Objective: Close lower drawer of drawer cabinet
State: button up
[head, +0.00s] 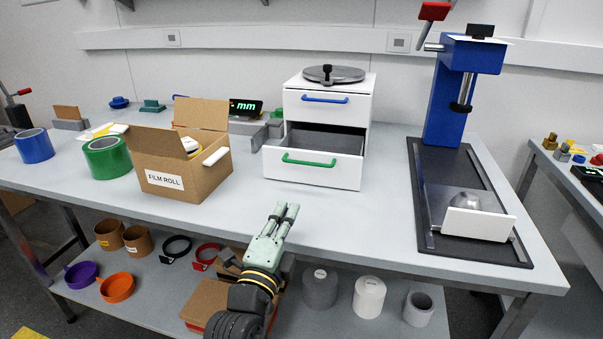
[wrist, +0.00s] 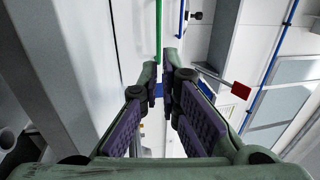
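The white drawer cabinet (head: 371,107) stands on the table. Its lower drawer (head: 345,178), with a green handle (head: 308,163), is pulled out toward me. The part of its grey inside that shows is empty. The upper drawer (head: 360,111), with a blue handle (head: 325,99), is shut. My gripper (head: 285,207) is in front of and below the lower drawer, near the table's front edge, apart from the drawer. Its fingers point toward the cabinet, with a narrow empty gap between them. The wrist view shows the gap (wrist: 160,66) and the green handle (wrist: 158,28) beyond.
A cardboard box (head: 205,178) labelled FILM ROLL stands left of the drawer. A blue press (head: 447,105) on a dark base (head: 422,215) stands to the right. A round dark plate (head: 345,74) lies on the cabinet. The table between box and press base is mostly clear before the drawer.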

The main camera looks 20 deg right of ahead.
aim_at(310, 157)
jog(key=p+x, duration=0.4)
jog(key=x, duration=0.8)
jog(key=shift+w+d+r, duration=0.15)
jog(key=shift+w+r, duration=0.1)
jog(key=shift+w, duration=0.15)
grip_shut()
jog(key=shift+w+d+f+p, duration=0.1)
jog(key=shift+w+d+p, duration=0.1)
jog(key=shift+w+p, duration=0.15)
jog(key=w+d+b, duration=0.2)
jog(key=w, duration=0.1)
jog(key=shift+w+d+f, duration=0.1)
jog(key=shift+w+d, duration=0.1)
jog(key=shift+w, duration=0.1)
jog(key=shift+w+d, duration=0.1)
jog(key=shift+w, duration=0.05)
